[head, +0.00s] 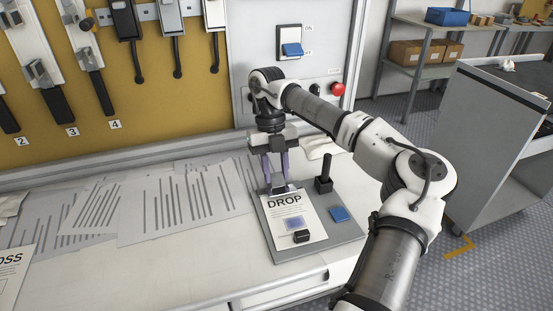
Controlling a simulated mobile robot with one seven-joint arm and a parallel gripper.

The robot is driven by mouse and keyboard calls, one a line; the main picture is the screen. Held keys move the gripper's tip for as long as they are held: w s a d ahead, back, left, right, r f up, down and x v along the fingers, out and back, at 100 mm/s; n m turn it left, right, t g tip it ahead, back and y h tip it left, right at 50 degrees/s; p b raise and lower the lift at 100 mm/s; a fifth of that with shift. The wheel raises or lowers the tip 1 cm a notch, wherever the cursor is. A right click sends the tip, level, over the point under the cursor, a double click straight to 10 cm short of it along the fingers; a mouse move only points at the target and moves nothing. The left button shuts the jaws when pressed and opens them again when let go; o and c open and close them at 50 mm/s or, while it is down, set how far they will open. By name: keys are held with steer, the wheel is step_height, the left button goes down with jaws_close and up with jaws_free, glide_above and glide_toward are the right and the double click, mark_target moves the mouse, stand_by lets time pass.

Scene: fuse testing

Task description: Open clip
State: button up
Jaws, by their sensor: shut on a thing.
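My gripper (279,186) points down at the top edge of a white sheet marked DROP (279,218). Its purple-grey fingers are closed on a small dark clip (282,191) at that edge. The fingers hide much of the clip, and I cannot tell how far it is open. The sheet lies on a grey board (346,234) on the bench. A small blue-violet rectangle (293,223) and a small black block (301,237) are on the sheet.
A black upright handle (323,175) and a blue square (339,214) are on the board's right side. Striped papers (185,205) cover the bench to the left. A wall panel with a blue switch (291,50) and red button (338,89) stands behind.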

steer(key=shift+w+a+g+h+p, duration=0.1)
steer(key=shift+w+g+h+p, duration=0.2)
steer(key=shift+g+p, duration=1.15)
steer(key=shift+f+p, duration=0.3)
steer(key=shift+p, duration=0.5)
steer(key=shift+f, duration=0.1)
steer(key=o, duration=1)
step_height(320, 180, up, 20)
steer(key=p, duration=0.3)
steer(key=shift+p, duration=0.35)
